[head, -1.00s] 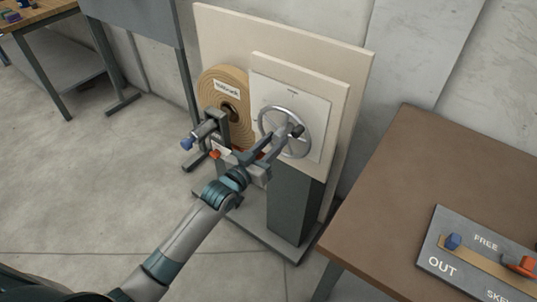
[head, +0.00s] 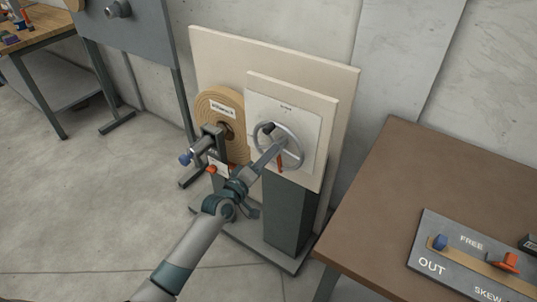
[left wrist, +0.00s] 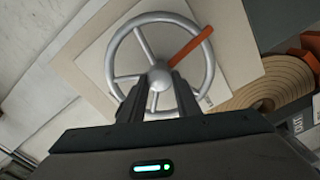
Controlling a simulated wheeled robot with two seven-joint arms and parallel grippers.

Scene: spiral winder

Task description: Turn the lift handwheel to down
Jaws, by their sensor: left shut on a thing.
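The lift handwheel (head: 297,138) is a grey spoked ring on a pale plate (head: 311,112). One spoke is orange (head: 280,163) and points downward in the head view. In the left wrist view the whole wheel (left wrist: 113,50) shows, with the orange spoke (left wrist: 190,42) toward the upper right. My left gripper (head: 275,138) reaches across the wheel face and is shut on the handwheel. In the left wrist view its fingers (left wrist: 159,82) lie either side of the hub; the exact contact is hidden. The plate's small marks are too small to read. My right gripper is out of view.
A tan coil (head: 213,104) and a grey clamp-like mechanism with a blue knob (head: 184,160) stand left of the wheel. A brown table (head: 390,190) with a lettered slider panel (head: 432,250) is at the right. Open floor (head: 90,200) lies at the left.

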